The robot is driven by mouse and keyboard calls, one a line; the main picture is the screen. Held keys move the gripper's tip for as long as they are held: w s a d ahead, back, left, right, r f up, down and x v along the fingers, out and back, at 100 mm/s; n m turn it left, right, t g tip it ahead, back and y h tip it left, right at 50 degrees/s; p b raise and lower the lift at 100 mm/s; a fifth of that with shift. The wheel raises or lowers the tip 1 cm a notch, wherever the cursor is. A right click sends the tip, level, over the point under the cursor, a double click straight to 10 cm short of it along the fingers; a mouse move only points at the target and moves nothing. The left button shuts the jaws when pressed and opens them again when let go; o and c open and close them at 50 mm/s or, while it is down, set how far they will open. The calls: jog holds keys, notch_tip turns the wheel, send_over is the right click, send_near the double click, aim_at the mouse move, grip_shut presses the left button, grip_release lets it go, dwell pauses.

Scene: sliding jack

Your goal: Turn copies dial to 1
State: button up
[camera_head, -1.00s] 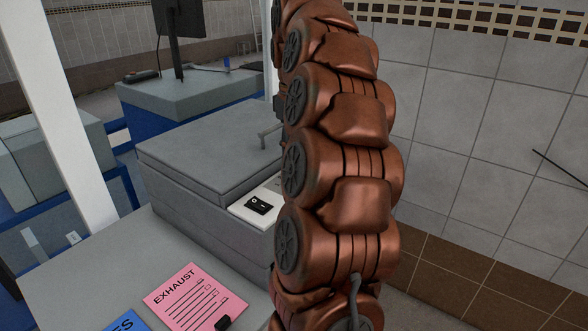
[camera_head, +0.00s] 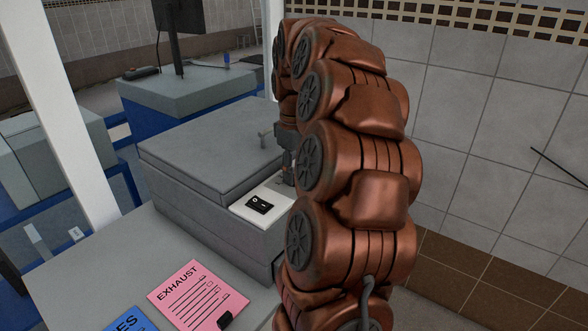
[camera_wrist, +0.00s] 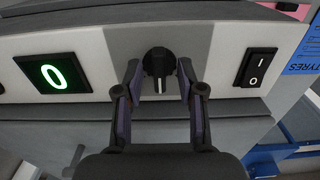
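In the wrist view the black copies dial (camera_wrist: 158,62) sits on the grey front panel, with a pale pointer mark on its face. A display (camera_wrist: 53,73) left of it shows a green 0. My gripper (camera_wrist: 159,76) is open, with one finger on each side of the dial and visible gaps between the fingertips and the knob. I cannot tell how near the tips are to the panel. In the head view my gripper (camera_head: 287,162) is partly hidden by my arm, over the machine's white control strip (camera_head: 247,209). The dial is hidden there.
A black rocker switch (camera_wrist: 257,67) is right of the dial in the wrist view. The grey machine (camera_head: 205,150) has a closed lid with a handle (camera_head: 264,136). A pink EXHAUST sheet (camera_head: 198,295) lies on the front table (camera_head: 85,262). A tiled wall (camera_head: 480,150) stands at right.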

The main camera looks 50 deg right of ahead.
grip_shut()
jog(key=shift+n, duration=0.4)
jog(key=n+b, duration=0.1)
jog(key=n, duration=0.1)
jog(key=shift+w+n, duration=0.1)
jog(key=shift+n, duration=0.2)
jog(key=n, duration=0.5)
dwell(0.4)
jog(key=shift+n, duration=0.4)
grip_release()
